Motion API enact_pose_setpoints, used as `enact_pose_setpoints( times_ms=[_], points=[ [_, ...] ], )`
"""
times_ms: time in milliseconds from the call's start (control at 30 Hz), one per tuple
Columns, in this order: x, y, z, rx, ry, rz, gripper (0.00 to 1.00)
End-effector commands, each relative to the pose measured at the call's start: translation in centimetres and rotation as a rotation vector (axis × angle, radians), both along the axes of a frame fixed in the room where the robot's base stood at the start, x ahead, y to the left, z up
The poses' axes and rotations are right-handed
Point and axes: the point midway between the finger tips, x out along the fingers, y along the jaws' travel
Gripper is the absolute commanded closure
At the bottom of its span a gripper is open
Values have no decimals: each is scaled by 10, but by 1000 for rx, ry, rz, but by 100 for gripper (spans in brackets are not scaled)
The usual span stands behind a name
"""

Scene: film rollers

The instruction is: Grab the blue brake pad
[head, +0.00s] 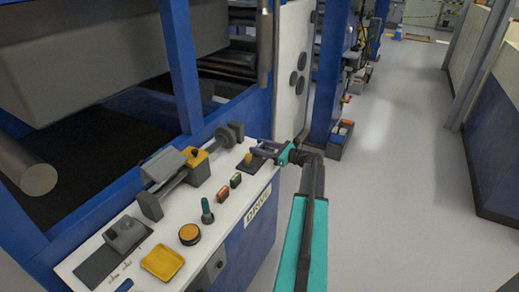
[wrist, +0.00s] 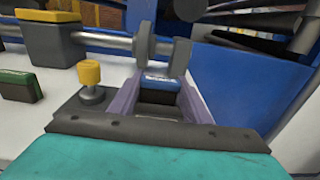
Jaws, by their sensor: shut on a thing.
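The blue brake pad (wrist: 161,82), a small block with a blue top and dark body, sits between the two purple fingers of my gripper (wrist: 158,95) in the wrist view. The fingers are shut on it from both sides. In the head view my gripper (head: 267,150) is at the far right end of the white control panel, beside a yellow knob. The pad is too small and covered to make out there. I cannot tell whether the pad still touches what is under it.
The panel (head: 150,235) carries a yellow knob (wrist: 91,78), red and green buttons, a green-handled lever (head: 207,210) and a yellow tray (head: 162,262). A grey rod with discs (head: 229,134) runs close behind my gripper. The floor (head: 400,160) to the right is clear.

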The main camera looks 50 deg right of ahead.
Motion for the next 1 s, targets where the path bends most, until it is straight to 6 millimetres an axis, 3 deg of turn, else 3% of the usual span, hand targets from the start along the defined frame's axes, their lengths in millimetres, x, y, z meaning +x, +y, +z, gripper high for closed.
enact_pose_setpoints(
  times_ms=[367, 1000],
  points=[
    [-1, 0, 35, -3, -2, -1, 82],
    [-107, 38, 42, 0, -1, -2, 82]
  ],
)
